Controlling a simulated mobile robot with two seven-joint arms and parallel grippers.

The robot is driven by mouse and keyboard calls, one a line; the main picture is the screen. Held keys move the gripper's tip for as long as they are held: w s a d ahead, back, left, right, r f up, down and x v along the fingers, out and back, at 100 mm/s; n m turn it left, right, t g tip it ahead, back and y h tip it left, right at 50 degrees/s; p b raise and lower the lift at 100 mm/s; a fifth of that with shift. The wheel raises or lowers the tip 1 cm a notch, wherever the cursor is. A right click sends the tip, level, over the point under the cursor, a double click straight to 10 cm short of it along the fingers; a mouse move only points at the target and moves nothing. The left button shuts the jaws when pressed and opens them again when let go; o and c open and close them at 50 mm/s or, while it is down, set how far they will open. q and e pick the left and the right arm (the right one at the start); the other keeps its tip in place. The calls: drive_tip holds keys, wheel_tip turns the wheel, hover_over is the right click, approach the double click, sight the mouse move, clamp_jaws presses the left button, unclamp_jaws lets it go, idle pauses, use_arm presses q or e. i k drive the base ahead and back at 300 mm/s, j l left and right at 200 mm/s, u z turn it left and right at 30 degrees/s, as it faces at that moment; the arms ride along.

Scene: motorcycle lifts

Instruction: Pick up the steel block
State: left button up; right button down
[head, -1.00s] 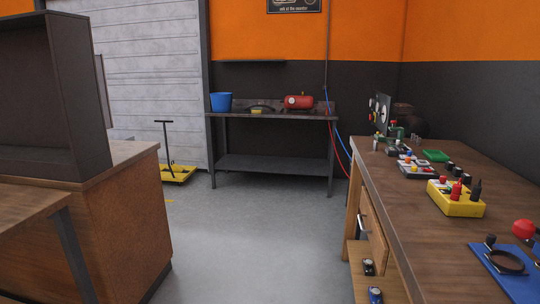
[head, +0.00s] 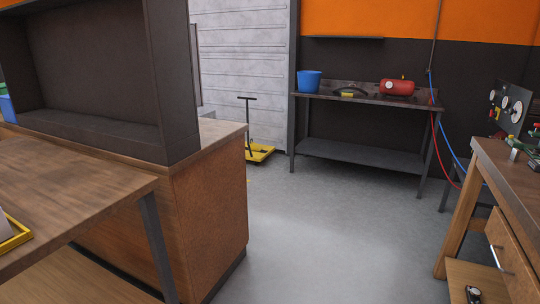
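I cannot make out a steel block in the head view. Neither of my grippers shows in the view.
A wooden bench (head: 75,195) and a counter with a dark shelf unit (head: 95,85) stand at left. A metal table (head: 360,152) at the back holds a blue bucket (head: 309,82) and red tank (head: 397,87). Grey floor (head: 330,230) between is clear.

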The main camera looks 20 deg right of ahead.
sight(514, 156)
drive_tip(key=i+z, duration=0.4)
drive_tip(key=i+j+z, duration=0.1)
drive_tip(key=i+z, duration=0.25)
drive_tip(key=i, duration=0.2)
drive_tip(key=i+z, duration=0.3)
drive_tip(key=i, duration=0.25)
drive_tip(key=i+z, duration=0.25)
drive_tip(key=i, duration=0.25)
drive_tip(key=i+z, duration=0.1)
drive_tip(key=i, duration=1.1)
drive_tip(key=i+j+z, duration=0.15)
drive_tip(key=i+z, duration=0.15)
drive_tip(key=i, duration=0.85)
drive_tip(key=i+z, duration=0.2)
drive_tip(key=z, duration=0.25)
drive_tip(key=i+j+z, duration=0.1)
drive_tip(key=z, duration=0.4)
drive_tip(key=i+z, duration=0.1)
drive_tip(key=z, duration=2.65)
